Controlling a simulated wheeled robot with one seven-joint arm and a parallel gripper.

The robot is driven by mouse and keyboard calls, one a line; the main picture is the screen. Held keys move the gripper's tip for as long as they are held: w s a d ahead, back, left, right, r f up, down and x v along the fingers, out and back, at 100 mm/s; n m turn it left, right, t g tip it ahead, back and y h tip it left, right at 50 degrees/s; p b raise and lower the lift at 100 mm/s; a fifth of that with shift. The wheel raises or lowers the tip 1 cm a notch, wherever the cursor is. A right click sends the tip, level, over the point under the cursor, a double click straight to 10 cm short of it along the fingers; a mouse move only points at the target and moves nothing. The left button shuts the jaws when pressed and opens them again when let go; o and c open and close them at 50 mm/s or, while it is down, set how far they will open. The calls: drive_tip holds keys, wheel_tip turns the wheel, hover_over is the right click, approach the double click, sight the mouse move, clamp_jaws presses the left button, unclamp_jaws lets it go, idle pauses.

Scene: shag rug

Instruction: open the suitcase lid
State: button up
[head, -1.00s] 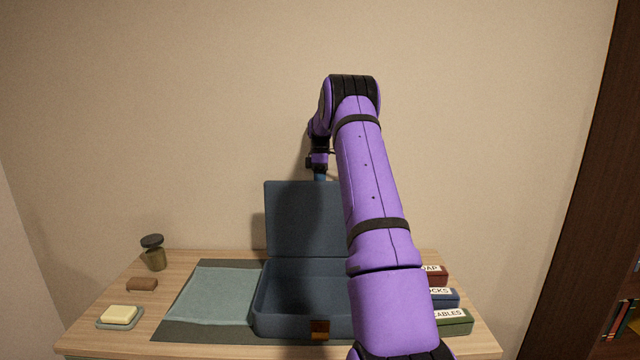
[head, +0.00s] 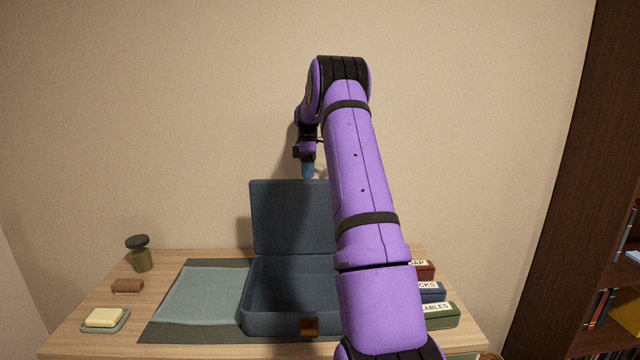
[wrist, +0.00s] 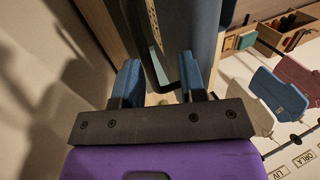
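The dark blue suitcase (head: 270,322) lies on a wooden table, with a brown clasp (head: 309,327) on its front. Its lid (head: 285,215) stands upright at the back, so the suitcase is open; my arm hides its right part. My gripper (head: 308,172) is just above the lid's top edge, its blue fingertips pointing down. In the wrist view, the fingers of my gripper (wrist: 160,82) are spread apart with nothing clamped between them. The lid (wrist: 202,30) shows close beyond the fingers; I cannot tell whether they touch it.
A grey-green cloth (head: 205,295) on a dark mat lies left of the suitcase. Further left are a soap dish (head: 107,320), a brown item (head: 127,286) and a dark-lidded jar (head: 141,254). Labelled boxes (head: 440,315) stand at the right. The wall is close behind.

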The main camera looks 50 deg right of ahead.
drive_tip(key=s+a+r, duration=0.1)
drive_tip(key=s+a, duration=0.7)
drive_tip(key=s, duration=0.3)
drive_tip(key=shift+s+r, duration=0.15)
idle(0.3)
drive_tip(key=s+a+r+m+t+h, duration=0.15)
drive_tip(key=a+r, duration=0.35)
drive_tip(key=a, duration=0.6)
drive_tip(key=s+a+r+m+t+h, duration=0.1)
drive_tip(key=s+a+r+m+h, duration=0.1)
drive_tip(key=a+r, duration=0.6)
drive_tip(key=s+a+f+m+t, duration=0.3)
drive_tip(key=s+a+m+t, duration=0.1)
drive_tip(key=s+a, duration=1.1)
drive_tip(key=shift+s+a+t, duration=0.35)
drive_tip(key=shift+a+t, duration=0.3)
drive_tip(key=shift+a, duration=1.15)
drive_tip(key=shift+m+y, duration=0.25)
